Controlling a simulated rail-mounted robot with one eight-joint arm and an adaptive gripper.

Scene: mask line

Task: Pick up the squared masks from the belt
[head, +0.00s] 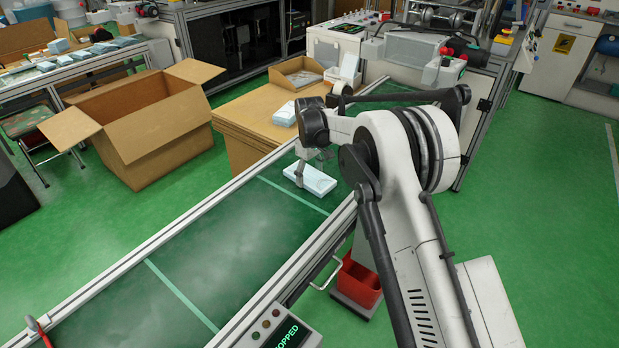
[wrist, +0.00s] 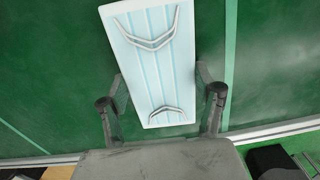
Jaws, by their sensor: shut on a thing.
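A flat, light-blue and white pleated mask stack (head: 318,179) is at the far part of the green belt (head: 215,245). In the wrist view the mask stack (wrist: 152,62) lies lengthwise, slightly tilted, with two pale ear loops on top. My gripper (head: 308,172) is at the stack. In the wrist view my gripper (wrist: 160,92) has one finger on each long side, shut on the stack near its lower end. I cannot tell whether the stack rests on the belt or is just above it.
An open cardboard box (head: 150,140) stands left of the belt. A brown table (head: 245,112) beside the belt bears another small mask stack (head: 284,115) and a shallow carton (head: 298,75). A red bin (head: 358,282) is right of the belt. The near belt is clear.

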